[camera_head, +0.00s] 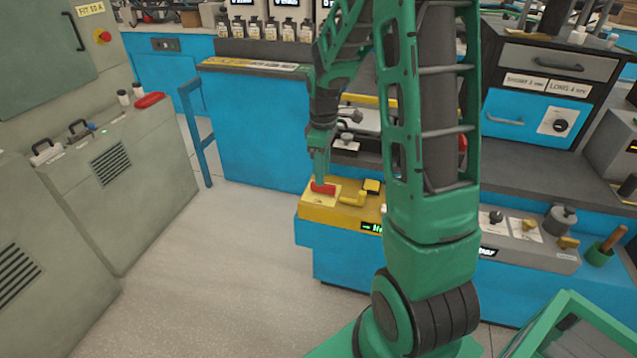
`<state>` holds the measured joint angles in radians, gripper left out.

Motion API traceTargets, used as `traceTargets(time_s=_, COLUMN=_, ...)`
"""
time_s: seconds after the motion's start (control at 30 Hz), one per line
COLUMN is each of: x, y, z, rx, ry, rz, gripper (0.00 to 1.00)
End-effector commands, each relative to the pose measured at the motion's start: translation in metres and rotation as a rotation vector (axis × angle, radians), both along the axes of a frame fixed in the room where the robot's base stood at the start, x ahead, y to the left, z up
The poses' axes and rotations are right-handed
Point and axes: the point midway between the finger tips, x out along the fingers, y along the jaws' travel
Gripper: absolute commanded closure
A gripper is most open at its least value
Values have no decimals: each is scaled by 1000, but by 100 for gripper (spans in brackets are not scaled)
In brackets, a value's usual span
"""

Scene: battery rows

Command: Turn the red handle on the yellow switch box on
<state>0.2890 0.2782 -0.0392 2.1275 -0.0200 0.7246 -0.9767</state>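The yellow switch box (318,213) sits on the left front corner of the blue bench. Its red handle (324,188) lies on the top face, on a pale plate. A yellow lever (354,199) and a small yellow block (371,186) are to its right. A dark display with green characters is on the box's front, partly hidden by my arm. My gripper (319,181) points down with its fingertips at the red handle. From this view I cannot tell whether the fingers are closed on the handle or only beside it.
My arm hides the middle of the bench. Grey cabinets (130,170) stand at the left, one with a red handle on top (150,100). The floor between is clear.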

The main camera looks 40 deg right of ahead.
Motion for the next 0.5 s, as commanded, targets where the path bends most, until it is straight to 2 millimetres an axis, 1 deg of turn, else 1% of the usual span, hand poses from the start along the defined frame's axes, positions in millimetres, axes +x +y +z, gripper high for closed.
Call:
traceTargets(time_s=0.03, x=-1, y=0, z=-9, rx=1, ry=3, rz=0, gripper=67)
traceTargets(time_s=0.2, x=0, y=0, z=-29, rx=0, ry=1, rz=0, gripper=67)
traceTargets(time_s=0.33, x=-1, y=0, z=-37, rx=0, ry=1, rz=0, gripper=67)
traceTargets(time_s=0.5, x=0, y=0, z=-40, rx=-1, ry=-1, rz=0, gripper=67)
